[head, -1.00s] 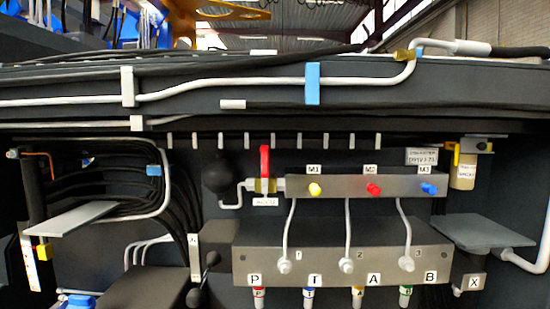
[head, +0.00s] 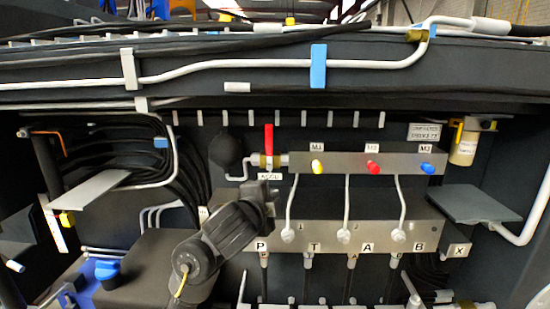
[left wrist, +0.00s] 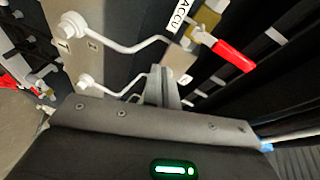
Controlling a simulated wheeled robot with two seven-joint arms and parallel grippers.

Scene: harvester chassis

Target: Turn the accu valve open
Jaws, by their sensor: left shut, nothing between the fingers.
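The accu valve has a red lever handle (head: 268,138) standing upright above a brass body (head: 266,161) in the head view. An ACCU label (head: 270,176) sits just below it. In the left wrist view the red handle (left wrist: 235,56) is at the upper right, beside the brass body (left wrist: 206,20). My left gripper (head: 269,193) is just below the valve and label in the head view, apart from the handle. Its fingers (left wrist: 164,86) are shut and empty in the left wrist view. My right gripper is not in view.
A black ball-shaped accumulator (head: 226,150) is left of the valve. A metal manifold with yellow, red and blue caps (head: 372,167) is to its right, with thin pipes (head: 347,205) running down to a lower block (head: 375,236). A dark beam (head: 240,68) with pipes crosses above.

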